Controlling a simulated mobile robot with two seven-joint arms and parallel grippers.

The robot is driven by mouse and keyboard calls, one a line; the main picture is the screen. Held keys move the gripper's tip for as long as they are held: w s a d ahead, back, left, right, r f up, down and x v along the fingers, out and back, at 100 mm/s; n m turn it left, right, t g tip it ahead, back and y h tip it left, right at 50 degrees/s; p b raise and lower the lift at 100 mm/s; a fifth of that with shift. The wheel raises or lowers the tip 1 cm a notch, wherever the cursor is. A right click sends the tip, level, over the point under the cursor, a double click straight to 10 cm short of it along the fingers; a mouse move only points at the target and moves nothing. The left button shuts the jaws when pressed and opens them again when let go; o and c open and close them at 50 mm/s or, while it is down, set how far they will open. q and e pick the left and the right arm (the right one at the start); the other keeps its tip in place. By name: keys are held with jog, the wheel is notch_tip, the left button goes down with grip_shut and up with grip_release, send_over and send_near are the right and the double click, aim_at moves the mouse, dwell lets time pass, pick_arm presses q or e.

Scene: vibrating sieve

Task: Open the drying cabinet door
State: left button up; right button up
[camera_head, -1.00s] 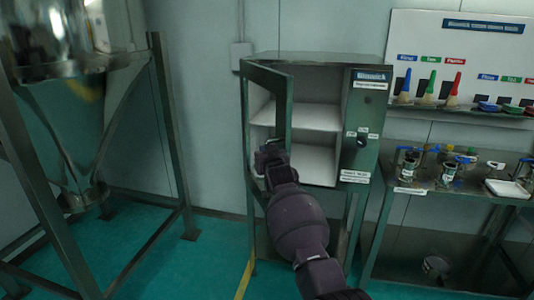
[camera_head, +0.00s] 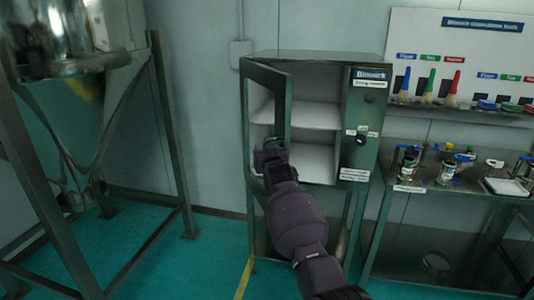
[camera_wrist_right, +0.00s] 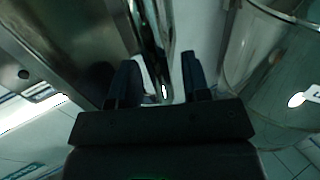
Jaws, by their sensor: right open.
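The drying cabinet (camera_head: 320,58) stands on a stand at the middle back, with pale shelves visible inside. Its framed door (camera_head: 284,112) is swung out on the left side, so the cabinet stands open. My right gripper (camera_head: 268,150) is at the lower part of the door, and my own arm hides part of the door there. In the right wrist view the two dark fingers (camera_wrist_right: 160,82) are apart. A shiny metal bar (camera_wrist_right: 153,35) runs between or just beyond them; I cannot tell whether they touch it. My left gripper is not in view.
A steel frame with a hopper (camera_head: 60,100) stands at the left. A bench (camera_head: 420,188) with jars and a tray is at the right, below a board with coloured brushes (camera_head: 428,88). Green floor (camera_head: 215,250) is free between the frame and the cabinet.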

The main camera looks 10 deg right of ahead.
jog(key=s, duration=1.1)
jog(key=shift+w, duration=0.1)
jog(key=shift+c, duration=0.3)
